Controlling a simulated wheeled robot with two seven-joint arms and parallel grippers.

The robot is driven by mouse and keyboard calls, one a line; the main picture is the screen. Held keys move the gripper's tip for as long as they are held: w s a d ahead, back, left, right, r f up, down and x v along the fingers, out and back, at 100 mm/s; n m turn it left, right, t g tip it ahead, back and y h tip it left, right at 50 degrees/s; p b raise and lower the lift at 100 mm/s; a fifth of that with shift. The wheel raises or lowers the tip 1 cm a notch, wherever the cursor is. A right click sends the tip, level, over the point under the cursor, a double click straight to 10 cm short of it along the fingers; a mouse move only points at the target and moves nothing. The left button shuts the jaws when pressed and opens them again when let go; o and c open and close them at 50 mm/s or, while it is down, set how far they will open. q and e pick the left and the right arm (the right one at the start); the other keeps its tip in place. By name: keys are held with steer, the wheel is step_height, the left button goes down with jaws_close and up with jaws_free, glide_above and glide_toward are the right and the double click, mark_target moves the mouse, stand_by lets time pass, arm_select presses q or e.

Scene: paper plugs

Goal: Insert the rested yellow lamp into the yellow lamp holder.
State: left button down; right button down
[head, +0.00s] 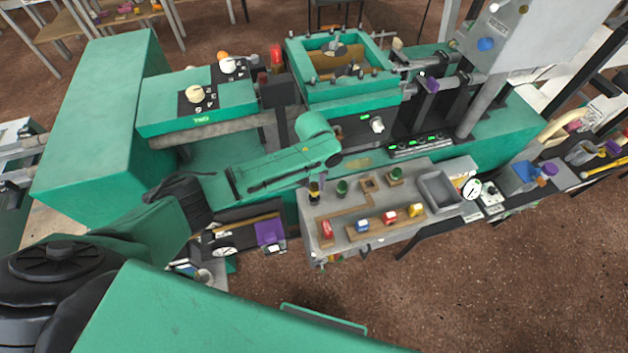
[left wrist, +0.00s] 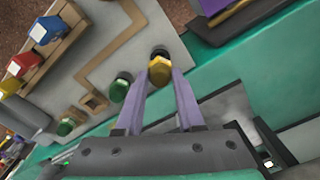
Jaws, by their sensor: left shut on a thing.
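My left gripper (head: 314,184) reaches down over the left end of a grey board (head: 345,252). Its purple fingers (left wrist: 158,85) are shut on a yellow lamp (left wrist: 160,68), a yellow hexagonal piece with a dark part beyond it. In the head view the yellow lamp (head: 314,189) shows just below the fingers. I cannot tell whether its dark part is seated in the board. A yellow piece (head: 416,210) sits at the right end of a wooden strip (head: 400,224); it also shows in the left wrist view (left wrist: 9,88). My right gripper is out of view.
A green piece (head: 342,187) stands close beside the held lamp, with another green piece (head: 395,174) farther right. An empty square wooden socket (head: 369,184) lies between them. A blue piece (head: 362,226) and red pieces (head: 390,217) stand nearer. A grey tray (head: 439,190) is at right.

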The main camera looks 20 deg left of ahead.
mark_target(314, 184)
arm_select(q)
steer(key=shift+f+b, duration=0.8)
steer(key=shift+f, duration=0.85)
steer(key=shift+c, duration=2.2)
jaws_free()
step_height(314, 184, up, 6)
steer(key=p, duration=0.6)
steer(key=shift+f, duration=0.25)
step_height(314, 184, up, 15)
steer(key=b, duration=0.2)
steer(key=shift+f, duration=0.2)
